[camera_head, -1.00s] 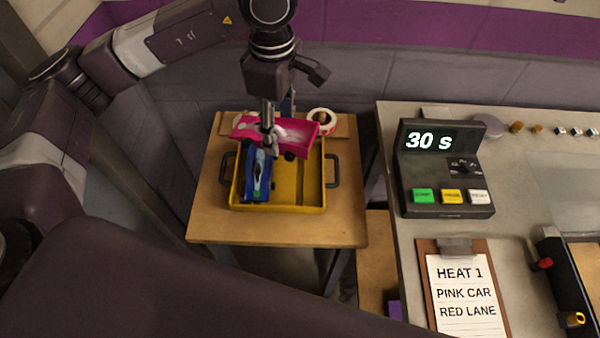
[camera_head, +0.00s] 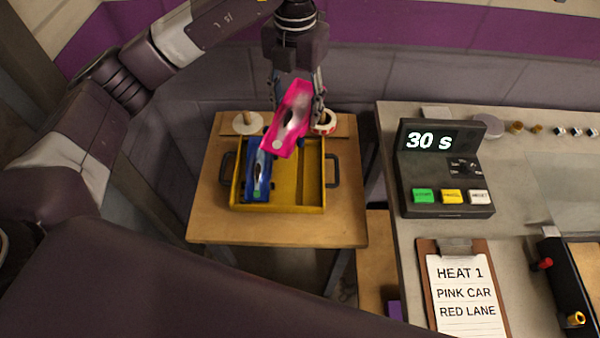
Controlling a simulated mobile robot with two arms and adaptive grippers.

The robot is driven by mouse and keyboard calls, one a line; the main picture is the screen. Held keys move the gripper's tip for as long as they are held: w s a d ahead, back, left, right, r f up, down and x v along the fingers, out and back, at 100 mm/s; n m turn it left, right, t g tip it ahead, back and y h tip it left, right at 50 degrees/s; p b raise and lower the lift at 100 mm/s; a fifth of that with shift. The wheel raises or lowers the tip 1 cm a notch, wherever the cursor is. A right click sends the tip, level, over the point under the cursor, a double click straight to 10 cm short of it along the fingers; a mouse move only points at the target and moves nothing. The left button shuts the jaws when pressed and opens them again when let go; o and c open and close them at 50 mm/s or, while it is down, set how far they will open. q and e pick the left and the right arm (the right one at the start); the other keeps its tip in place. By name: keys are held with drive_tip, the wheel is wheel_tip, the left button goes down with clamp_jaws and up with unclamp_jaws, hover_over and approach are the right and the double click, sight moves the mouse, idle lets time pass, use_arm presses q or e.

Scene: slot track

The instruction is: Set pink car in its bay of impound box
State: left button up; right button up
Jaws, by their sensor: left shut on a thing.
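The pink car (camera_head: 289,121) is held by my left gripper (camera_head: 297,100), which is shut on it. The car is above the far part of the yellow impound box (camera_head: 318,208), its length running roughly front to back and slanted to the right at the far end. A blue car (camera_head: 257,177) sits in the left bay of the box. The middle of the box and its narrow right part look empty. The gripper's fingertips are partly hidden by the car. My right gripper is not in view.
The box stands on a small wooden table (camera_head: 216,229), with tape rolls (camera_head: 247,123) at its back edge. Black handles (camera_head: 333,170) stick out at the box's sides. To the right is a bench with a timer (camera_head: 444,168) reading 30 s and a clipboard (camera_head: 462,290).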

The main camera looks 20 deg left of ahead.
use_arm(q)
drive_tip(key=n, duration=0.3)
drive_tip(key=w+n, duration=0.1)
drive_tip(key=shift+d+r+n, duration=0.1)
drive_tip(key=shift+d+n, duration=0.15)
drive_tip(key=shift+n, duration=0.05)
wheel_tip(320, 180, down, 16)
drive_tip(key=p, duration=0.3)
wheel_tip(320, 180, down, 4)
drive_tip(key=shift+r+p, duration=0.15)
drive_tip(key=shift+p, duration=0.5)
drive_tip(key=shift+f, duration=0.2)
drive_tip(key=o, duration=1.3)
drive_tip(key=shift+c, duration=0.2)
